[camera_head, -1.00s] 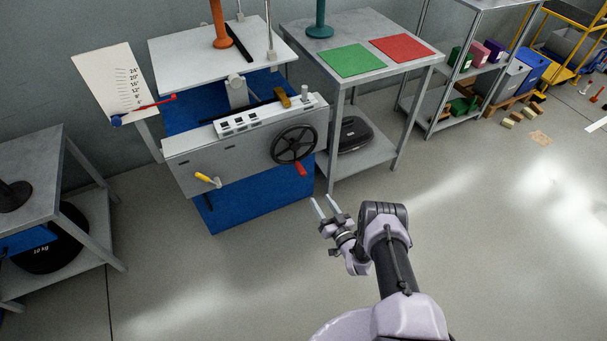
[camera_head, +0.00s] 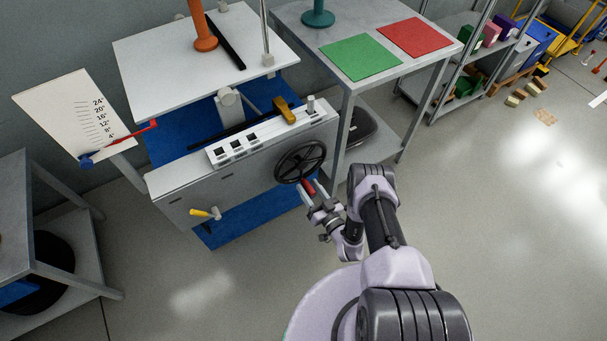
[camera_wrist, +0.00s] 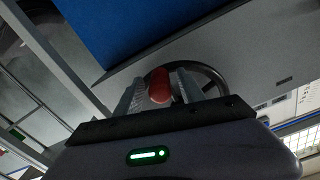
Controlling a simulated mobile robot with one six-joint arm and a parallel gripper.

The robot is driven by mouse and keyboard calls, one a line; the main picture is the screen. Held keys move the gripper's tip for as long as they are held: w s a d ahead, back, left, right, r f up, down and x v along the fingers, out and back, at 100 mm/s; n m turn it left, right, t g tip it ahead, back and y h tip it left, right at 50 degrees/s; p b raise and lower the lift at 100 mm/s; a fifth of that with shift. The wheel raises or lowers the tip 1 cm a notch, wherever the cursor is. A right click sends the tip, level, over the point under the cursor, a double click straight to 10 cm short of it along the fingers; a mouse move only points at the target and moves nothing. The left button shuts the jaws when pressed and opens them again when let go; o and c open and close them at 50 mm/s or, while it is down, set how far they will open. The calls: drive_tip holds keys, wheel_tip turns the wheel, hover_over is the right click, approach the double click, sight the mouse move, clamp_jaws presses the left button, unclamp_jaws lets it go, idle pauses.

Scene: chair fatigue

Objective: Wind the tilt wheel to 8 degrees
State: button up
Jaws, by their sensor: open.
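The tilt wheel (camera_head: 301,161) is a black spoked handwheel on the front of the grey machine. Its red handle (camera_head: 307,187) sits at the wheel's lower side. My gripper (camera_head: 309,190) is open, with its two fingers on either side of the red handle. In the wrist view the red handle (camera_wrist: 159,86) shows between the fingertips, with the black wheel rim (camera_wrist: 213,78) behind. I cannot tell whether either finger touches it. The tilt scale (camera_head: 78,115) is a white board marked from 4° to 24°. Its red pointer (camera_head: 130,134) lies near the low end, around 4° or below.
The white tilting table (camera_head: 165,65) is above the wheel. A yellow-handled lever (camera_head: 203,213) sticks out at the machine's lower left. A grey bench with green (camera_head: 361,57) and red (camera_head: 414,37) mats stands to the right. The floor in front is clear.

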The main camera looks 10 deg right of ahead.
drive_tip(key=shift+w+a, duration=0.1)
drive_tip(key=shift+w, duration=0.1)
drive_tip(key=shift+s, duration=0.1)
drive_tip(key=c, duration=1)
clamp_jaws()
drive_tip(key=shift+r, duration=0.15)
